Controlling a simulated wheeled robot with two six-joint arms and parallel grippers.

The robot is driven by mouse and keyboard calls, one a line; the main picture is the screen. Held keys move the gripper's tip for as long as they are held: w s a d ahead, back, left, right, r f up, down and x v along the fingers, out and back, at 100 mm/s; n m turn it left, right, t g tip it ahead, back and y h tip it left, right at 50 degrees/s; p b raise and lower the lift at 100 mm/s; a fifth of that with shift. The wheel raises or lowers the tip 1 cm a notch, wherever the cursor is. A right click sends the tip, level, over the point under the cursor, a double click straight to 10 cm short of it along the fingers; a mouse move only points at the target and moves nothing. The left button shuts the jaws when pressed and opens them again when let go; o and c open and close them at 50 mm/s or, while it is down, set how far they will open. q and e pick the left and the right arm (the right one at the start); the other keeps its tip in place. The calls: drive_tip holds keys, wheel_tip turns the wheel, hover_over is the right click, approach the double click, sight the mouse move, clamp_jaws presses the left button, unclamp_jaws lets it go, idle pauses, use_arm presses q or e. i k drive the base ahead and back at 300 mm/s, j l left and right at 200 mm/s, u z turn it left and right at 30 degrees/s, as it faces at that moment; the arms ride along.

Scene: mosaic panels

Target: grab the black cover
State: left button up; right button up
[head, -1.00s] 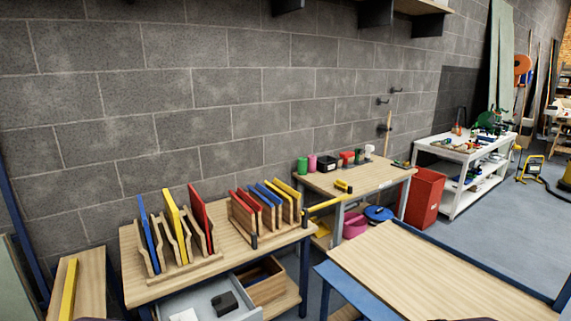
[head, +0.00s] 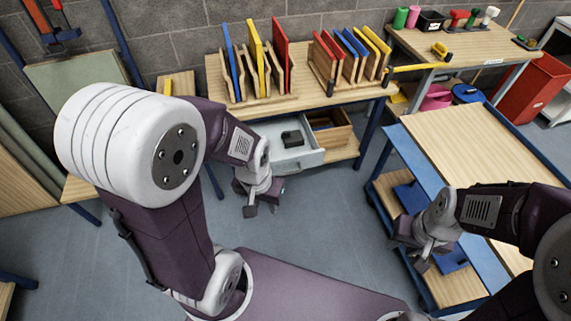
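A small black object (head: 292,138), which may be the black cover, lies in the open grey drawer (head: 300,160) under the left workbench in the head view. My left gripper (head: 262,205) hangs in front of and below the drawer, apart from it. Its fingers look spread and empty. My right gripper (head: 432,260) is at the right, over the lower part of the blue-framed table. Its fingers also look apart, with nothing seen between them.
The left workbench (head: 232,108) carries wooden racks of coloured boards above the drawer. A wooden box (head: 338,138) sits beside the drawer. A blue-edged table (head: 470,140) stands at right. Grey floor (head: 330,215) is clear between them.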

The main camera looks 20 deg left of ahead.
sight(291, 138)
drive_tip(key=i+j, duration=0.15)
drive_tip(key=j, duration=0.2)
drive_tip(key=i+j, duration=0.15)
drive_tip(key=j, duration=0.2)
drive_tip(key=i+j, duration=0.1)
drive_tip(key=j, duration=0.25)
drive_tip(key=i+j, duration=0.15)
drive_tip(key=j, duration=0.2)
drive_tip(key=i+j+z, duration=0.1)
drive_tip(key=j, duration=0.25)
drive_tip(key=i+j, duration=0.15)
drive_tip(key=j, duration=0.2)
drive_tip(key=i+j, duration=0.15)
drive_tip(key=j, duration=0.2)
